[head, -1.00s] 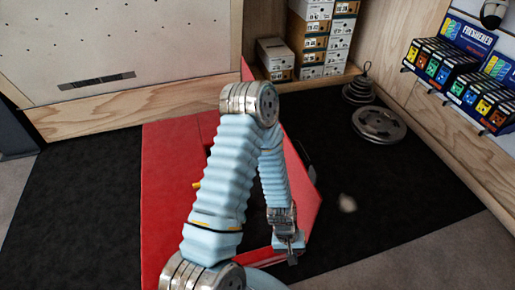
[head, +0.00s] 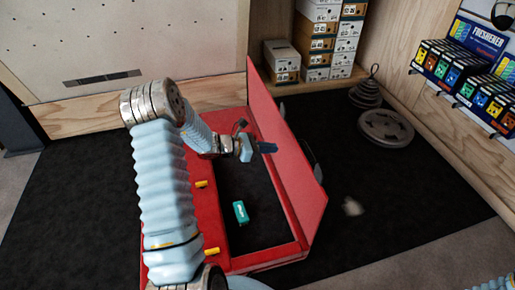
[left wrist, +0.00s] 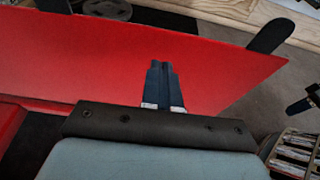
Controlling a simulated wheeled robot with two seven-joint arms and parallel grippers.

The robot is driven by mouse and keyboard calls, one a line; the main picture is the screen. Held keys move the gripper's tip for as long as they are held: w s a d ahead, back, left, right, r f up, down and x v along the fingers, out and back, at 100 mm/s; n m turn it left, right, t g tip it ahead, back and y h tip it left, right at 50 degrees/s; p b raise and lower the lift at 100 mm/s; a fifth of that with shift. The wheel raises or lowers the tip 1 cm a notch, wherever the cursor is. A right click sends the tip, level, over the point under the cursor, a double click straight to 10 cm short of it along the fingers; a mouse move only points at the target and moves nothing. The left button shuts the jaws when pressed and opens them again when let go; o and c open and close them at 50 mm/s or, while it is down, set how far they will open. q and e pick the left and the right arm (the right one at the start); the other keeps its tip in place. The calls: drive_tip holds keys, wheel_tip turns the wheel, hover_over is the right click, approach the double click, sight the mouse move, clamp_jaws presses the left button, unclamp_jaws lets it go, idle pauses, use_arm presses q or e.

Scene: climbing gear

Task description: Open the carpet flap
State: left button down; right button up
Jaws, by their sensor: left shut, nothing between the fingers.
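The red flap (head: 290,150) stands raised along the right side of a red box frame (head: 207,225) on the floor. Black straps or handles (head: 316,163) show beyond its outer side. My left gripper (head: 268,147) is shut and empty, over the opening, with its dark blue fingertips close to the flap's inner face. In the left wrist view the shut fingers (left wrist: 162,82) point at the red flap (left wrist: 220,70); I cannot tell whether they touch it.
A teal item (head: 240,212) lies inside the dark opening. Yellow pieces (head: 202,184) sit on the frame's left part. Weight plates (head: 386,127), shoe boxes (head: 320,45) and a display shelf (head: 470,75) stand beyond. The dark floor right of the flap is mostly clear, with a pale patch (head: 352,206).

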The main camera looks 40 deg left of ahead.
sight(296, 146)
use_arm(q)
drive_tip(key=x, duration=0.4)
drive_tip(key=r+x, duration=0.1)
drive_tip(key=x, duration=0.1)
drive_tip(key=shift+w+d, duration=0.25)
drive_tip(key=shift+d, duration=0.1)
